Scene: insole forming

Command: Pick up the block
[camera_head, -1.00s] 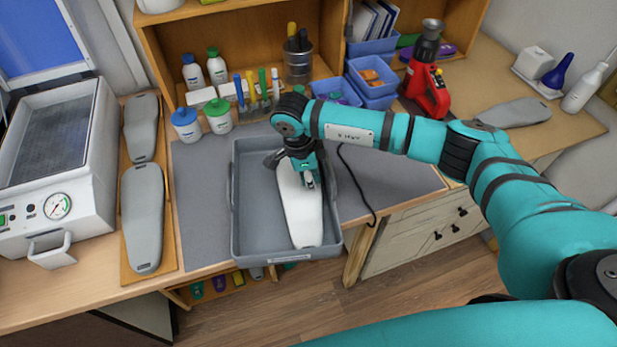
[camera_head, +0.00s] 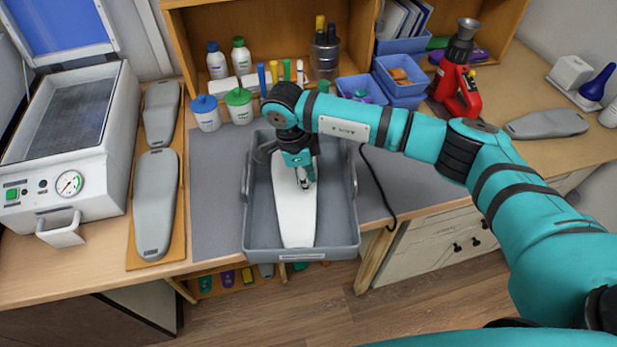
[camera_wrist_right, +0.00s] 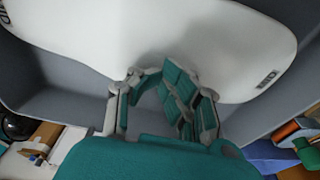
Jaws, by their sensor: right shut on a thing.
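The block (camera_head: 297,220) is white and shaped like a long shoe last. It lies lengthwise within the grey tray (camera_head: 300,254) in the head view, and its far end is partly covered by my arm. My right gripper (camera_head: 306,184) is over the block's right side, pointing down, shut on it. In the right wrist view the gripper's fingers (camera_wrist_right: 175,98) meet the edge of the white block (camera_wrist_right: 215,40), whose surface fills the upper part. I cannot tell whether the block is clear of the tray floor. My left gripper is not in view.
Grey lasts (camera_head: 156,205) lie on a wooden board left of the tray. A white press (camera_head: 70,150) stands at the far left. Bottles, a pen rack and blue bins (camera_head: 400,80) stand behind. A red tool (camera_head: 457,90) is at the back right. The grey mat has free room beside the tray.

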